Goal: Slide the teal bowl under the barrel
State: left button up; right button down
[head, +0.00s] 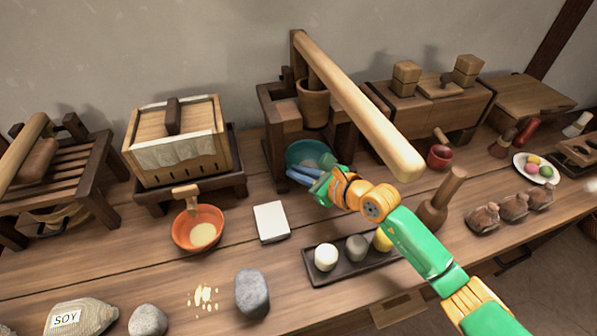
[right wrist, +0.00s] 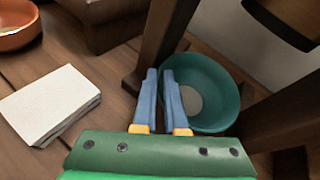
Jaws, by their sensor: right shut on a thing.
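The teal bowl (head: 309,150) sits within the dark wooden press frame, below the small wooden barrel (head: 313,103) that is set in the frame's upper part. In the right wrist view the bowl (right wrist: 222,88) is upright, with a pale patch inside. My right gripper (head: 292,172) reaches in from the lower right, and its blue fingers (right wrist: 166,74) are shut on the bowl's near rim. Whether the bowl is centred beneath the barrel is hard to tell. My left gripper is not in view.
The press's long wooden lever (head: 355,100) slants over the bowl and my arm. Frame posts (right wrist: 158,45) stand close beside the bowl. A white block (head: 271,222) and an orange bowl (head: 199,228) lie to the left. A dark tray (head: 345,271) is in front.

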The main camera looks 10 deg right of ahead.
jog(key=shift+d, duration=0.1)
jog(key=shift+w+d+b, duration=0.35)
jog(key=shift+w, duration=0.25)
jog(key=c, duration=0.9)
grip_release()
jog(key=shift+f, duration=0.1)
jog(key=v, duration=0.7)
jog(key=shift+d+p, duration=0.1)
jog(key=shift+p, duration=0.25)
